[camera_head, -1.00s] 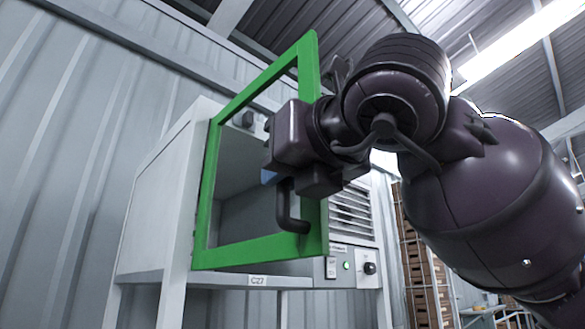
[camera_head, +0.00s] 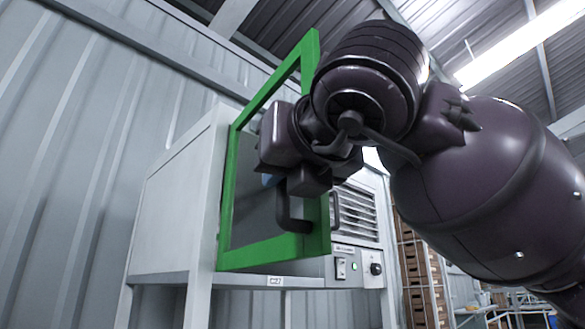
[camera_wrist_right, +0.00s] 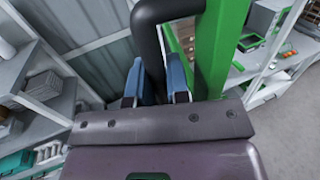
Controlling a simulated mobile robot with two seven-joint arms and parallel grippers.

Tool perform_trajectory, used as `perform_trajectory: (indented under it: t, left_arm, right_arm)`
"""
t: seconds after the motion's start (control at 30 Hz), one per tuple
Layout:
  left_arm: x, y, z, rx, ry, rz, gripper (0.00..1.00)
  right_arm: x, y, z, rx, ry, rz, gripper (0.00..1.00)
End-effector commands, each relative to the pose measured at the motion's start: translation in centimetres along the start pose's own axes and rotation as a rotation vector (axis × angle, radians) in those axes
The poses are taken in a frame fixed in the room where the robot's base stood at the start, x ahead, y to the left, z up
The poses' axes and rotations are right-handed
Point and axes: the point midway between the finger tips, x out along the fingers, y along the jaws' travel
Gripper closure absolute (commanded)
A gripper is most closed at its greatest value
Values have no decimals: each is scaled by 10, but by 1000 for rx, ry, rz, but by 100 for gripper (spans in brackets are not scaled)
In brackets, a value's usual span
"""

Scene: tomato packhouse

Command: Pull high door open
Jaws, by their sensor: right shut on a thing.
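The high door is a green frame (camera_head: 268,253) around a grey see-through pane, on a white cabinet (camera_head: 172,215). It stands swung out from the cabinet front, hinged along its left side. A dark bent handle (camera_head: 290,212) is on its right side. My right gripper (camera_head: 272,181) is shut on the handle, partly hidden by its own wrist and arm. In the right wrist view, the blue-padded fingers (camera_wrist_right: 157,78) sit on both sides of the handle (camera_wrist_right: 150,38), next to the green frame (camera_wrist_right: 222,45). My left gripper is not in view.
A control panel (camera_head: 357,268) with a switch and knob sits at the cabinet's lower right, below a vent (camera_head: 357,214). A ribbed wall (camera_head: 75,150) is behind. Stacked crates (camera_head: 412,262) stand at right. The right wrist view shows shelves (camera_wrist_right: 35,100) at left.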

Motion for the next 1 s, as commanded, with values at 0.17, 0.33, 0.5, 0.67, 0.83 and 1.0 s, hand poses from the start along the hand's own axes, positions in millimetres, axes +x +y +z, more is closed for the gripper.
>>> perform_trajectory:
  t: [0.17,0.33,0.5,0.67,0.83,1.0]
  left_arm:
    - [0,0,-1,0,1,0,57]
    - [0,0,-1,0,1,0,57]
    - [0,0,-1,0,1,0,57]
    - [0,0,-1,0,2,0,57]
    - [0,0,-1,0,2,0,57]
    - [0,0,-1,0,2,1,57]
  right_arm:
    - [1,3,2,-2,-4,-3,100]
    - [1,3,2,-1,-4,-4,100]
    - [1,3,2,-1,-4,-5,100]
    - [1,3,2,-1,-4,-5,100]
    - [2,3,1,0,-3,-5,74]
    - [1,3,1,0,-2,-4,74]
